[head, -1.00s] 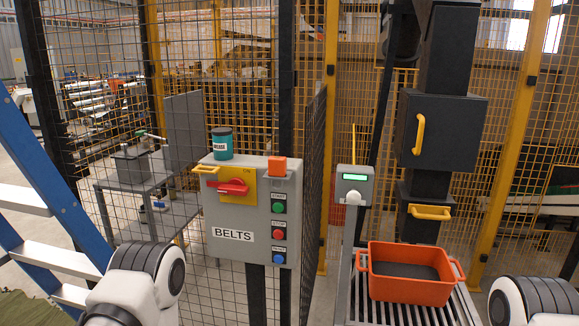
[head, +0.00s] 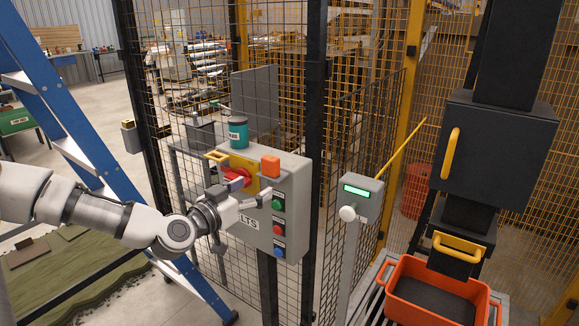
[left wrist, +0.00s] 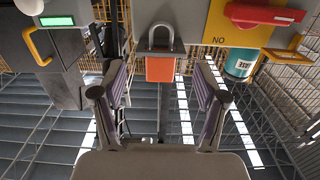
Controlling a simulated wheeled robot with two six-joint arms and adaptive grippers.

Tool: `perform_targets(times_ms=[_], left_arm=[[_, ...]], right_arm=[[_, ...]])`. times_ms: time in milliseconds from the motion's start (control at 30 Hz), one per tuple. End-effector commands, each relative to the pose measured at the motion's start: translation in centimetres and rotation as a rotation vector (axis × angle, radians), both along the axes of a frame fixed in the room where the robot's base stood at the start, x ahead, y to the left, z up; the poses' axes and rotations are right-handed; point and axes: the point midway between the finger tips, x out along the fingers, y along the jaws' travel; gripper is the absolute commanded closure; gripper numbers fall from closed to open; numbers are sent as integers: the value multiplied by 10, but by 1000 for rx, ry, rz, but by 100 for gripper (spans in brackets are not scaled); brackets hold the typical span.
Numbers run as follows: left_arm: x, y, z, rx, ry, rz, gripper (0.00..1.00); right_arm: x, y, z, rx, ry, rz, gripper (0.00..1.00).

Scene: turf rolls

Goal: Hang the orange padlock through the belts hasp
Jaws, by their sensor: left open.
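The orange padlock (head: 270,166) is at the upper right edge of the grey BELTS box (head: 292,205). In the left wrist view, the padlock (left wrist: 160,69) shows its orange body and grey shackle, lying ahead between the spread fingers and apart from them. A red switch handle (head: 236,175) sits on a yellow plate. A yellow loop (head: 216,156), apparently the hasp, sticks out left of the plate; it also shows in the left wrist view (left wrist: 288,50). My left gripper (head: 252,190) is open and empty in front of the box, hiding part of its label. My right gripper is out of view.
A teal tin (head: 238,132) stands on top of the box. A grey post with a green display (head: 360,192) stands to the right. An orange crate (head: 400,300) is at lower right. A blue ladder (head: 75,115) is at left, and mesh fencing is behind.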

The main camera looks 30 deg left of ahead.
Motion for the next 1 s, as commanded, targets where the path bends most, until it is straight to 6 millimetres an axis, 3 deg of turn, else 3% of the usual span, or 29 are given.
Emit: perform_targets(times_ms=[33,100,467,733,1000], left_arm=[[0,1,14,-9,-24,3,27],[2,1,22,-6,-39,3,27],[32,-3,24,0,-36,2,27],[72,-9,29,0,-34,1,27],[78,-9,28,-6,-37,2,27]], right_arm=[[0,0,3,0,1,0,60],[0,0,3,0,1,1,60],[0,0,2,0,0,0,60],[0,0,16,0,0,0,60],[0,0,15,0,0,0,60]])
